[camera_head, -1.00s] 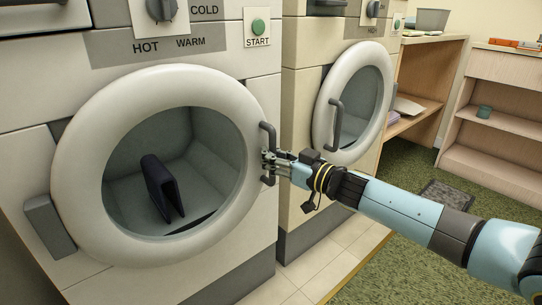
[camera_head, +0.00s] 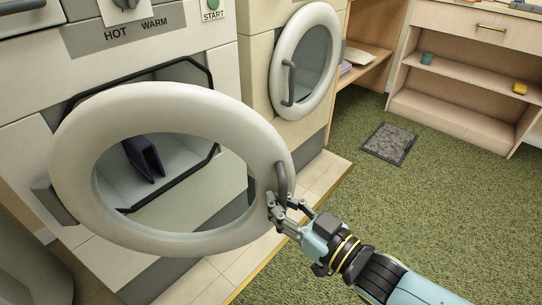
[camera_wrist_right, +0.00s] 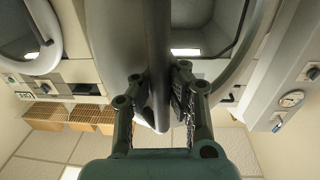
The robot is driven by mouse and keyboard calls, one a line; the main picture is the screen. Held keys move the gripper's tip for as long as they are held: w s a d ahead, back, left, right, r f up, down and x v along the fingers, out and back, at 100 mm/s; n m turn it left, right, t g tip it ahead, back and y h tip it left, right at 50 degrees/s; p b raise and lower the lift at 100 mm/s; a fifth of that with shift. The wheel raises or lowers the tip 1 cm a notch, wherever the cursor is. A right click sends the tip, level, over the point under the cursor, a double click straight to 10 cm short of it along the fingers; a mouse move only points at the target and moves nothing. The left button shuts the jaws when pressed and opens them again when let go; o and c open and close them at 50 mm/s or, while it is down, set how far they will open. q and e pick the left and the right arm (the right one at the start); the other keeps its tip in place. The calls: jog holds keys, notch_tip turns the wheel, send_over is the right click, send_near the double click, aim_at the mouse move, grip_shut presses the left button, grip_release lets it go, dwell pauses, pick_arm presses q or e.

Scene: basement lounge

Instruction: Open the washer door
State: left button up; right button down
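The washer door (camera_head: 75,170) is a thick off-white ring with a round window, hinged on its left side. It stands part-way open, swung out from the dark-rimmed opening (camera_head: 210,85) of the near washer (camera_head: 225,110). A dark folded item (camera_head: 145,158) shows inside the drum. My right gripper (camera_head: 277,205) is at the grey door handle (camera_head: 282,180) on the ring's right side. In the right wrist view the handle (camera_wrist_right: 157,60) runs between the fingers, which are closed around it. My left gripper is not in view.
A second washer (camera_head: 255,60) with its round door (camera_head: 275,75) shut stands to the right. Green carpet with a dark grey mat (camera_head: 389,143) lies open at the right. A wooden shelf unit (camera_head: 450,115) stands behind it.

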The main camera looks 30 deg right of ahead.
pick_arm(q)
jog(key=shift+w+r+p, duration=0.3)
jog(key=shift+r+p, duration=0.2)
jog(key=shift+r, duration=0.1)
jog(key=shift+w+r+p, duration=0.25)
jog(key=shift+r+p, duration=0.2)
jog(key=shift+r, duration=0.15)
pick_arm(e)
jog(key=s+a, duration=0.6)
jog(key=s, duration=0.3)
jog(key=shift+a, duration=0.25)
jog(key=c, duration=2)
grip_release()
jog(key=shift+f, duration=0.15)
jog(key=shift+c, duration=0.2)
jog(key=o, duration=0.4)
jog(key=shift+s+d, duration=0.2)
jog(key=shift+d, duration=0.05)
jog(key=o, duration=0.4)
jog(key=shift+w, duration=0.1)
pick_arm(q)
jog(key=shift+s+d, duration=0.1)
pick_arm(e)
jog(key=shift+w+a, duration=0.1)
jog(key=shift+a, duration=0.05)
jog(key=v, duration=1.2)
